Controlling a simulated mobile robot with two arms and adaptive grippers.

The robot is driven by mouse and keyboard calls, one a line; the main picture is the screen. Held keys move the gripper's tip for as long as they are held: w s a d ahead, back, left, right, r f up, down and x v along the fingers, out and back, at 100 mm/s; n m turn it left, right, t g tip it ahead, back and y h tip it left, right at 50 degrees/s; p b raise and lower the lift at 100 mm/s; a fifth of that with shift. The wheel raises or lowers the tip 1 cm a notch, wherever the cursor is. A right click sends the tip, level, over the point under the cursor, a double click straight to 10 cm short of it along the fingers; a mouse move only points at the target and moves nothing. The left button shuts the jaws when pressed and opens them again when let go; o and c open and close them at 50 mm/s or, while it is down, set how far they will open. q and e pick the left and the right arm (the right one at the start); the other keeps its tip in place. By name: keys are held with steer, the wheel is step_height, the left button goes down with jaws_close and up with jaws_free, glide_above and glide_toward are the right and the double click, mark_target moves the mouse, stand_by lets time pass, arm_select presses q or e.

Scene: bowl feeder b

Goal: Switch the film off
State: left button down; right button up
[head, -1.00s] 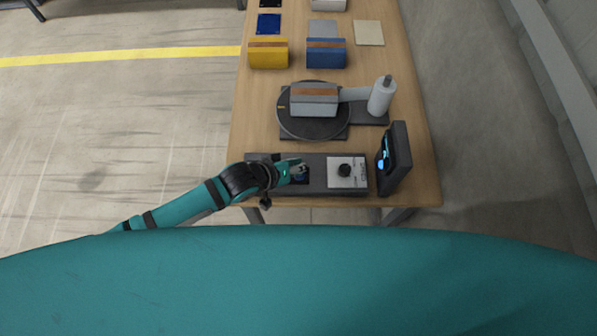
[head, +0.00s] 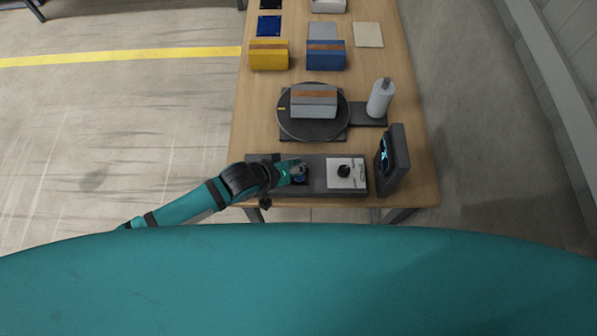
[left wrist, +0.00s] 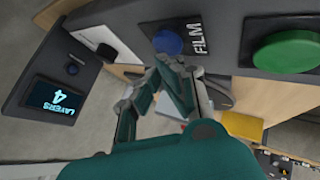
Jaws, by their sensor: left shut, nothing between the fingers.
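The control panel (head: 317,188) lies along the near edge of the table. A blue button (left wrist: 167,42) sits beside the word FILM on a black plate (left wrist: 190,36) in the left wrist view. My left gripper (head: 300,170) is over that plate in the head view. Its fingers are closed and empty, and in the left wrist view the fingertips (left wrist: 172,64) are close to the blue button. I cannot tell whether they touch it. The film roll (head: 380,98) stands upright beside the turntable (head: 297,125), which carries a grey box (head: 313,103).
A green button (left wrist: 287,51) is on the panel. A black knob (head: 344,171) sits on a white plate. A screen (head: 393,160) stands at the panel's right end and reads LAYERS 4. Yellow (head: 268,56) and blue (head: 326,56) boxes stand behind the turntable.

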arm_select(q)
step_height(320, 180, up, 4)
steer(key=p, duration=0.5)
steer(key=shift+r, duration=0.25)
steer(key=shift+r+p, duration=0.5)
steer(key=shift+r, duration=0.3)
